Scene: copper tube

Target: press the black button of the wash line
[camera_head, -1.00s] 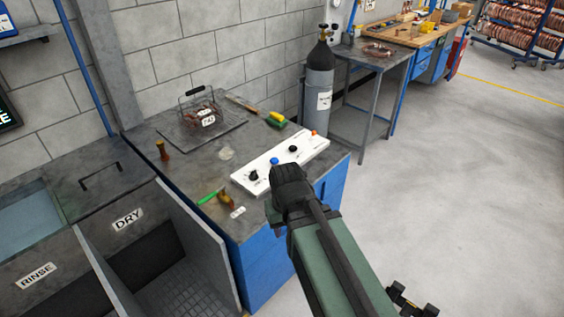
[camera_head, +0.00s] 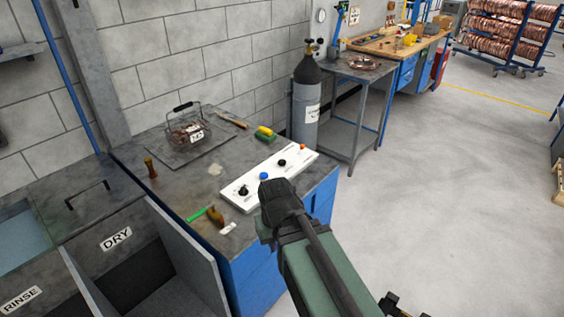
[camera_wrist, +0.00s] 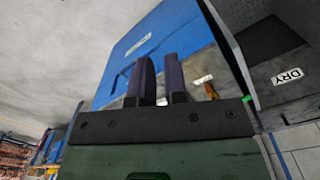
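The white control panel (camera_head: 235,189) lies on the grey bench top near its front right edge. It carries a black knob (camera_head: 243,191) at the left, a blue button (camera_head: 263,176), a black button (camera_head: 282,162) and an orange-red button (camera_head: 302,146) at the far right. My gripper (camera_head: 272,188) is in front of the panel in the head view, overlapping its front edge near the blue button. It hides its own fingertips there. In the wrist view, the two dark fingers (camera_wrist: 160,60) stand apart with a narrow gap and nothing between them. The black button is not identifiable there.
A wire basket (camera_head: 188,133) on a dark mat, a green-yellow sponge (camera_head: 265,133), a wooden-handled tool (camera_head: 215,216) and a small bottle (camera_head: 150,168) stand on the bench. A gas cylinder (camera_head: 306,100) stands behind. The DRY tank (camera_head: 117,238) is left; open floor is right.

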